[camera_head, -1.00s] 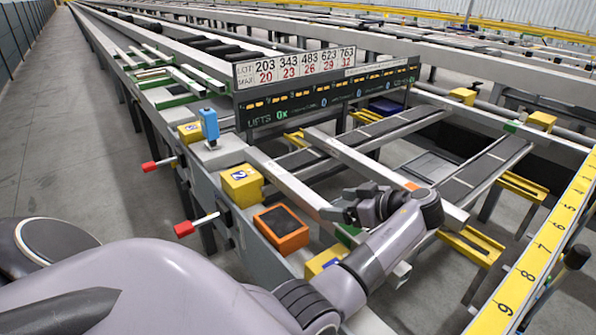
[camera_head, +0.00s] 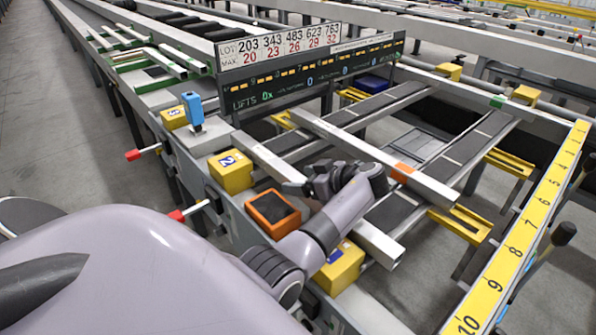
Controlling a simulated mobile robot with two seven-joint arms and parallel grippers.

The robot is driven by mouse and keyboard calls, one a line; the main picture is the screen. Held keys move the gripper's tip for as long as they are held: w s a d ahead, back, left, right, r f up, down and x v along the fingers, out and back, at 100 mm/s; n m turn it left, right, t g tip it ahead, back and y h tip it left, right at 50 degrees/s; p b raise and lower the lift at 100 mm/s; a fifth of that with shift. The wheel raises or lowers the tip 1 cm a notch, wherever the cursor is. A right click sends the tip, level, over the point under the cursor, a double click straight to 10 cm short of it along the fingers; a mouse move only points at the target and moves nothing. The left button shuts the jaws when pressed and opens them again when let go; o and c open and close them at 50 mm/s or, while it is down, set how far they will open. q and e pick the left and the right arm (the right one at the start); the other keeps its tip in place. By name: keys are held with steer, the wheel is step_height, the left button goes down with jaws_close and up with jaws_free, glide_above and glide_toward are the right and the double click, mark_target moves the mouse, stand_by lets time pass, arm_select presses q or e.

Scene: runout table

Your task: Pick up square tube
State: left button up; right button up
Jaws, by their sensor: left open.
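Two long pale metal square tubes lie slantwise across the runout table. The near square tube (camera_head: 262,160) runs from beside the sign down to an open end at lower right. The far square tube (camera_head: 345,143) lies roughly parallel behind it and has an orange band (camera_head: 402,172). My left gripper (camera_head: 297,186) is open and sits at the middle of the near tube, hiding part of it. I cannot tell whether the fingers touch or straddle the tube. My right gripper is not in view.
An orange-rimmed dark tray (camera_head: 272,211) is just left of my left gripper. A yellow block marked 2 (camera_head: 231,172) and another yellow block (camera_head: 341,268) stand on the near rail. A lot sign (camera_head: 300,70) stands behind. A yellow numbered scale (camera_head: 520,240) runs along the right.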

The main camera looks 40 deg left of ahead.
arm_select(q)
steer(key=shift+a, duration=0.15)
jaws_close()
steer(key=shift+r, duration=0.1)
